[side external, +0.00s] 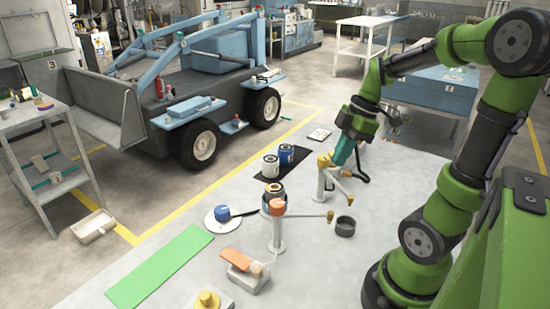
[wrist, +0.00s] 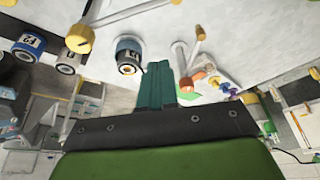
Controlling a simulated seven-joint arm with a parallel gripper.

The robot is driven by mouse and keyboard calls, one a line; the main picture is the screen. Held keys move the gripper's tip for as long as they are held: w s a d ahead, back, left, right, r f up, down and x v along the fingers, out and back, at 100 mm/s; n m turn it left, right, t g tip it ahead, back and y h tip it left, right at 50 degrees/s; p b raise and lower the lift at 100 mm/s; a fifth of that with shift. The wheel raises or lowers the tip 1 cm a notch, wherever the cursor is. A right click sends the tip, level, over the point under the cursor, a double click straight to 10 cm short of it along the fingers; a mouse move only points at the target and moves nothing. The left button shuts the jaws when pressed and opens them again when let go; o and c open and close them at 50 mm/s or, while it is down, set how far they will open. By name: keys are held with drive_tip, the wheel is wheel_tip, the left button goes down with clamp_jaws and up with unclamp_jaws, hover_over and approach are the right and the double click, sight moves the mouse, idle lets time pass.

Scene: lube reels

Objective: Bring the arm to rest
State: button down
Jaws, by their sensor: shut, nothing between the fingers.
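My gripper (side external: 338,163) is at the end of my green arm, pointing down above the light worktable (side external: 400,180). Its teal fingers are together and empty. They also show in the wrist view (wrist: 157,66). In the side view the fingertips appear close to the yellow-topped reel stand (side external: 323,162); I cannot tell whether they touch. A second reel stand with an orange top (side external: 277,207) stands nearer the camera. A labelled can (wrist: 129,56) is left of the fingers in the wrist view.
A blue can (side external: 286,156) and a white can (side external: 270,168) stand on a black mat. A blue loader vehicle (side external: 185,95) stands beyond the table.

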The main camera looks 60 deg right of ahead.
drive_tip(key=a+r+m+t, duration=0.2)
drive_tip(key=a+m, duration=0.5)
drive_tip(key=a, duration=0.1)
drive_tip(key=a+r+m+t+h, duration=0.1)
drive_tip(key=a+r+m+t, duration=0.1)
drive_tip(key=a+m, duration=0.4)
drive_tip(key=a+r, duration=0.1)
drive_tip(key=a, duration=0.2)
drive_tip(key=shift+w+m+t, duration=0.3)
drive_tip(key=shift+w+m, duration=0.05)
drive_tip(key=shift+m, duration=0.05)
